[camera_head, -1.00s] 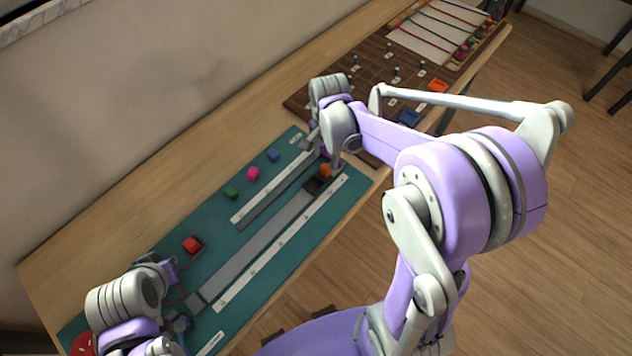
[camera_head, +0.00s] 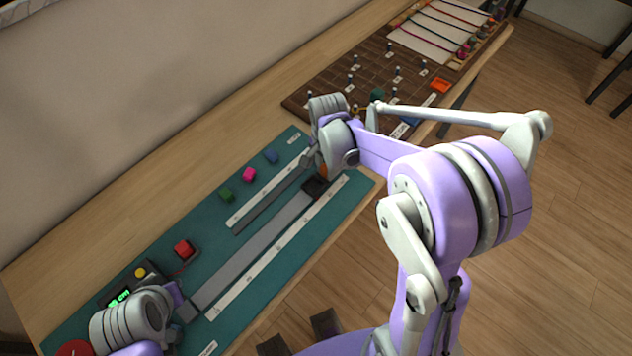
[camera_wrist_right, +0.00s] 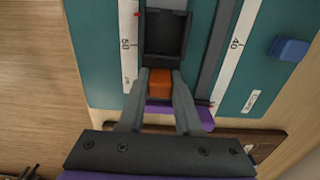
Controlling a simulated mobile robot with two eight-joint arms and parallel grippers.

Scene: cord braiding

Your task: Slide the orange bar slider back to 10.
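The orange bar slider's black carriage (camera_head: 314,187) sits at the far end of its long grey track on the teal mat, near my right gripper. In the right wrist view, its orange block (camera_wrist_right: 159,83) is between my right gripper's fingertips (camera_wrist_right: 160,75), which appear to touch both sides. The dark carriage (camera_wrist_right: 165,35) lies just beyond, beside a white scale marked 50 (camera_wrist_right: 126,45). In the head view, my right gripper (camera_head: 318,170) covers most of the orange block. My left gripper (camera_head: 182,305) is at the track's near end; its fingers are too unclear to read.
A second, shorter grey track (camera_head: 270,205) runs alongside. Green (camera_head: 227,194), pink (camera_head: 249,174) and blue (camera_head: 271,156) blocks and a red button block (camera_head: 184,250) stand left of the tracks. A green-lit display (camera_head: 120,298) is beside my left arm. A brown pegboard (camera_head: 350,70) lies beyond.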

